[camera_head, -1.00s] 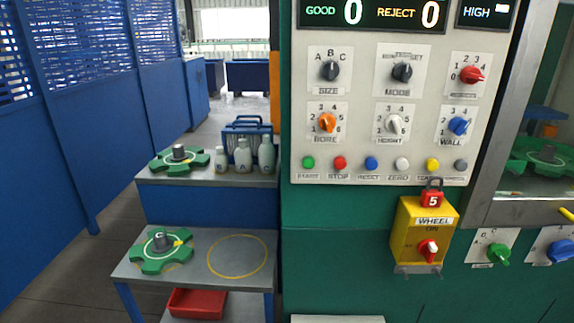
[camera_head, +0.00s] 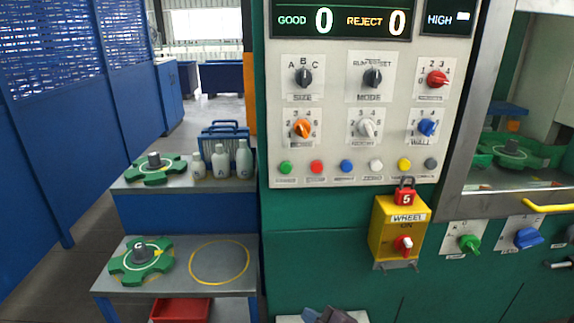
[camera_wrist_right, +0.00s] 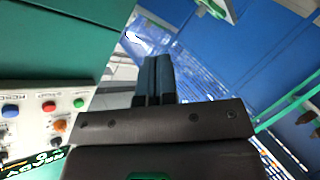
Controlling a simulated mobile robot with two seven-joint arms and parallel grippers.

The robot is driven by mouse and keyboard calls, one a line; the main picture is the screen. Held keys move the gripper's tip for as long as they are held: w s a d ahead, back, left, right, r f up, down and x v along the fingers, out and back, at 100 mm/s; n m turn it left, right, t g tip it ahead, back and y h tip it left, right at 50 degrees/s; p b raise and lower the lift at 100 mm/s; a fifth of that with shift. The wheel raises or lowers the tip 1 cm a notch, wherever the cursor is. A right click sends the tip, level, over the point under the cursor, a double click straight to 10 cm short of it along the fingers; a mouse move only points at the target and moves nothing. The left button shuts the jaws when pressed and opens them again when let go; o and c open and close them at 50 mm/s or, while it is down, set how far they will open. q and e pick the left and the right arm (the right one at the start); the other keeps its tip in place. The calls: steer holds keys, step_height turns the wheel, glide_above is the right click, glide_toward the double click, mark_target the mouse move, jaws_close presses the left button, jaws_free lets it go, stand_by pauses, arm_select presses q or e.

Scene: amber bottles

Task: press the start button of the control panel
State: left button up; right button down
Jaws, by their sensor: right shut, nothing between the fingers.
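The control panel (camera_head: 354,110) is a pale board on a green machine. Its green start button (camera_head: 285,167) is leftmost in the bottom row of buttons, beside the red stop button (camera_head: 317,167). The start button also shows at the left of the right wrist view (camera_wrist_right: 79,102), where the panel appears upside down. My right gripper (camera_head: 322,314) just enters the bottom edge of the head view, well below the buttons and apart from them. In the right wrist view its dark fingers (camera_wrist_right: 153,65) are together and empty. My left gripper is not in view.
A yellow wheel switch box (camera_head: 381,228) with a red padlock (camera_head: 405,197) sticks out below the panel. Left of the machine, a two-level stand (camera_head: 205,262) holds green star wheels and bottles. The machine face left of the yellow box is clear.

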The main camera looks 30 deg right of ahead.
mark_target(286, 168)
arm_select(q)
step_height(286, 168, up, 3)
steer(key=p, duration=0.2)
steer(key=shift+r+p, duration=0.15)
steer(key=shift+p, duration=0.2)
arm_select(e)
steer(key=w+r+n+t+y, duration=0.2)
steer(key=w+r+n, duration=0.1)
steer(key=r+n, duration=0.6)
steer(key=w+a+r+n+t+y, duration=0.1)
steer(key=r+n, duration=0.7)
steer(key=r, duration=0.9)
steer(key=w+t+y, duration=0.1)
steer(key=w+t, duration=0.1)
steer(key=w, duration=0.1)
steer(key=shift+a+r+n, duration=0.15)
steer(key=shift+r+n, duration=0.1)
steer(key=shift+n, duration=0.15)
arm_select(q)
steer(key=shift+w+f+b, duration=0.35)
steer(key=shift+b, duration=0.25)
arm_select(e)
steer(key=shift+w+d, duration=0.8)
steer(key=shift+w, duration=0.45)
steer(key=shift+w+d, duration=0.75)
steer(key=shift+w, duration=0.5)
steer(key=shift+w+d, duration=0.8)
steer(key=shift+w, duration=0.45)
